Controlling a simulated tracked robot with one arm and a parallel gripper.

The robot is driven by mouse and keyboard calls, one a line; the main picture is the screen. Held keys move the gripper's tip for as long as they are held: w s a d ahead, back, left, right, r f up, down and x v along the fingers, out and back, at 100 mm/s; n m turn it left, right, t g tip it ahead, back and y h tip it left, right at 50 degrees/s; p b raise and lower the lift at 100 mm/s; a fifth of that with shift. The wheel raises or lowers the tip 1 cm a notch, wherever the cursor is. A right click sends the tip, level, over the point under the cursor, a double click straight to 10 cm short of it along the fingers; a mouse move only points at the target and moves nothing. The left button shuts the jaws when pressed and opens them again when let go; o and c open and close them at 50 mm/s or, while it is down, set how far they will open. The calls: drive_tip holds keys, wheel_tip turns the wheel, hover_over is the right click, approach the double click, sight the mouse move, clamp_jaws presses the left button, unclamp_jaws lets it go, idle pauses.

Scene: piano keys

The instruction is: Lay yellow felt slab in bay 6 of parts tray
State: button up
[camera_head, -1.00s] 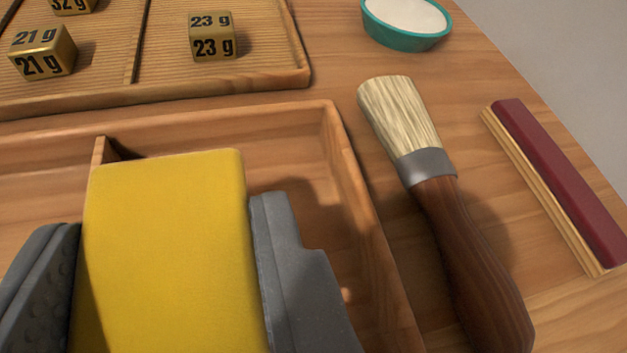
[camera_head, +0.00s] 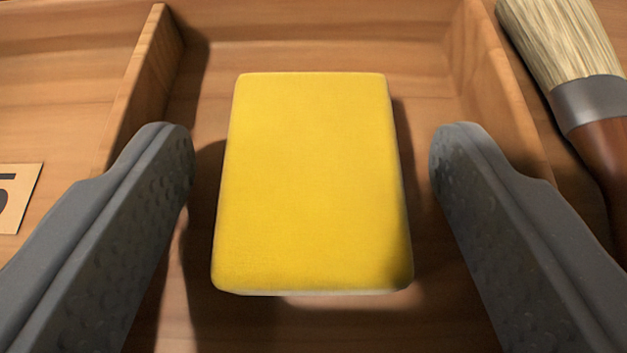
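The yellow felt slab (camera_head: 312,180) lies in the right-hand end bay of the wooden parts tray (camera_head: 520,110), between a divider and the tray's right wall. The bay to its left carries a card (camera_head: 15,197) with a 5; no number shows for the slab's own bay. My gripper (camera_head: 312,140) is open, with one grey finger on each side of the slab. A clear gap shows between each finger and the slab, so neither touches it. The near part of the bay is partly hidden by the fingers.
The divider (camera_head: 145,85) stands to the left, close to my left finger. A brush (camera_head: 590,95) with pale bristles and a wooden handle lies just outside the tray's right wall. Bare bay floor shows around the slab.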

drive_tip(key=shift+s+r, duration=0.1)
drive_tip(key=shift+r, duration=0.05)
drive_tip(key=p+v, duration=0.1)
drive_tip(key=v, duration=1)
drive_tip(key=shift+p, duration=0.35)
drive_tip(key=shift+s+r, duration=0.2)
drive_tip(key=shift+s, duration=0.2)
